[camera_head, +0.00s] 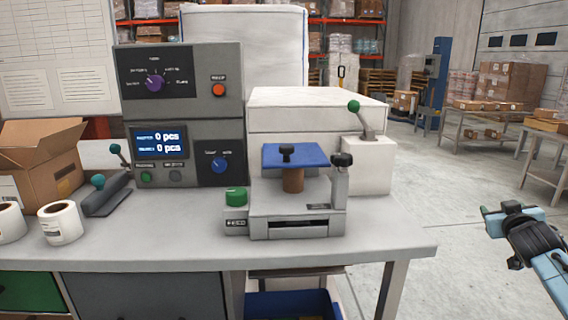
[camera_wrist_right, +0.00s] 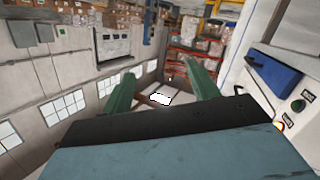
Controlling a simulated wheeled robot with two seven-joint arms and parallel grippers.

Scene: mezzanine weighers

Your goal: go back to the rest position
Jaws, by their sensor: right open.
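My right gripper (camera_head: 497,212) is at the right side of the head view, out over the floor to the right of the bench and clear of it. In the right wrist view its two green fingers (camera_wrist_right: 160,92) stand wide apart with nothing between them. My left gripper is in neither view. The bench (camera_head: 190,240) carries a grey control box (camera_head: 197,112) with a lit display. In front of a pale housing stands a weighing unit with a blue plate (camera_head: 291,157) on a brown post.
An open cardboard box (camera_head: 45,185) and white rolls (camera_head: 61,222) stand at the bench's left. A green-knobbed lever (camera_head: 364,120) rises at its right. A blue bin (camera_head: 292,305) sits below. Tables with boxes (camera_head: 490,108) stand far right; the floor between is clear.

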